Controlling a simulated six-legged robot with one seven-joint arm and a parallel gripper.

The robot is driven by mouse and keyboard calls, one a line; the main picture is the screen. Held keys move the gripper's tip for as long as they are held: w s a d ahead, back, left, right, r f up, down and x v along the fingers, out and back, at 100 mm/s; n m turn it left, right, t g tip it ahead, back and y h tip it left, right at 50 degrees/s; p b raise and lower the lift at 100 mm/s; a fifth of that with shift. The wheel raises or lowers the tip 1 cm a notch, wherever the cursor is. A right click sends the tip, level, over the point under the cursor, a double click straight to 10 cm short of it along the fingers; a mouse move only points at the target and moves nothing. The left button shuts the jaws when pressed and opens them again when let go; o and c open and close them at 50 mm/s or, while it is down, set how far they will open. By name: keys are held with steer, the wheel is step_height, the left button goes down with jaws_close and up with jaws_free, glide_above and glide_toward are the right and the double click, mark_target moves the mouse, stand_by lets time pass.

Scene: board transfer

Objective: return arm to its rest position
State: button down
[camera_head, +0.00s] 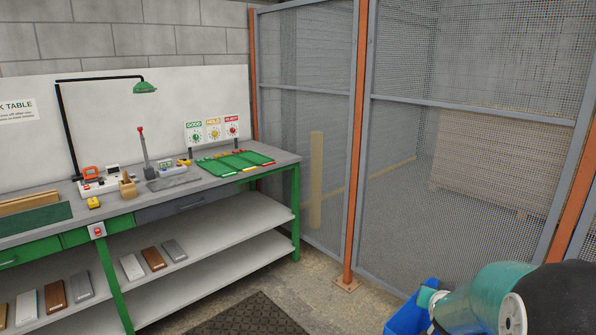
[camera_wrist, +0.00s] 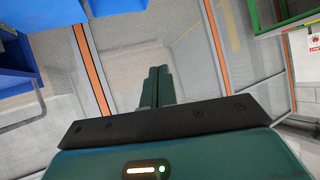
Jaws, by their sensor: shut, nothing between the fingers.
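My gripper (camera_wrist: 157,84) shows in the wrist view with its two green fingers together and nothing between them. It points out over open floor, apart from any object. In the head view, part of my arm (camera_head: 470,300) is at the bottom right corner, and the gripper itself cannot be made out there. The work table (camera_head: 150,208) stands at the left, well away from the arm.
A blue bin (camera_head: 412,314) is beside my arm at the bottom right; blue bins (camera_wrist: 45,58) also fill the wrist view's upper left. A mesh fence (camera_head: 470,140) with orange posts (camera_head: 357,130) stands behind. Floor between table and bin is clear, with a dark mat (camera_head: 250,316).

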steer(key=s+a+r+n+g+y, duration=0.3)
steer(key=s+a+r, duration=0.7)
steer(key=s+a, duration=0.4)
steer(key=s+a+n+g, duration=0.1)
steer(key=s+a, duration=0.1)
steer(key=s, duration=0.3)
steer(key=s+a+r+y, duration=0.1)
steer(key=s+a, duration=0.1)
steer(key=s, duration=0.3)
steer(key=s+a+r+n+g, duration=0.1)
steer(key=s+a, duration=0.2)
steer(key=s, duration=0.3)
steer(key=shift+n+g, duration=0.3)
